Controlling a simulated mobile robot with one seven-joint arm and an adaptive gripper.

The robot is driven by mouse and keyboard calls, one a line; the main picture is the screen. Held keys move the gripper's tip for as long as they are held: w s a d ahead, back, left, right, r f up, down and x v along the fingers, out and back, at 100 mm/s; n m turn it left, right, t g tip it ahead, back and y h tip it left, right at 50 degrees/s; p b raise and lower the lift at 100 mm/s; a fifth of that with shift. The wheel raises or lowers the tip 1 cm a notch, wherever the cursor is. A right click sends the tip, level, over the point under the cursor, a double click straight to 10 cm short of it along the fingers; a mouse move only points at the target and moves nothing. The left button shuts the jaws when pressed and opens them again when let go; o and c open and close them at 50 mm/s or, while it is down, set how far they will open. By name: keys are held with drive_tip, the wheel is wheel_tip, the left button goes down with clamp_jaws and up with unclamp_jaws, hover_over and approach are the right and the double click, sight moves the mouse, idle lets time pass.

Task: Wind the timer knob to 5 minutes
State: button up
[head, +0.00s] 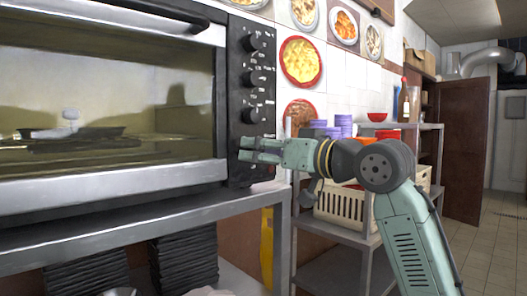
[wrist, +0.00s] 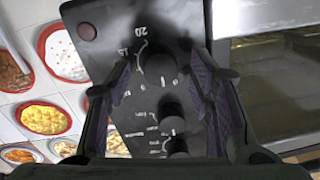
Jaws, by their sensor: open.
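The timer knob (wrist: 160,68) is a dark round knob with white numbers, including 15 and 20, around it on the oven's black control panel (wrist: 115,15). In the wrist view it lies between the two fingers of my gripper (wrist: 163,85). The fingers are apart, one on each side, and I cannot tell whether either touches it. In the head view my gripper (head: 246,149) is at the lower part of the panel, below the visible knobs, and hides the timer knob. The pointer's setting is too unclear to read.
Other knobs (head: 258,77) sit above on the same panel; two also show in the wrist view (wrist: 172,117). A red light (wrist: 87,31) is near the timer knob. The oven (head: 110,180) stands left on a metal shelf (head: 130,225). A crate (head: 342,208) sits on a rack at right.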

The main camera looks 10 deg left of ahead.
drive_tip(key=shift+c, duration=0.3)
clamp_jaws()
idle(0.4)
drive_tip(key=m+p, duration=0.1)
drive_tip(key=m, duration=0.2)
drive_tip(key=shift+r+m+p, duration=0.1)
drive_tip(key=shift+m+p, duration=0.2)
drive_tip(key=shift+m, duration=0.1)
drive_tip(key=shift+m+p, duration=0.8)
drive_tip(key=shift+m, duration=1.5)
drive_tip(key=shift+o, duration=0.3)
unclamp_jaws()
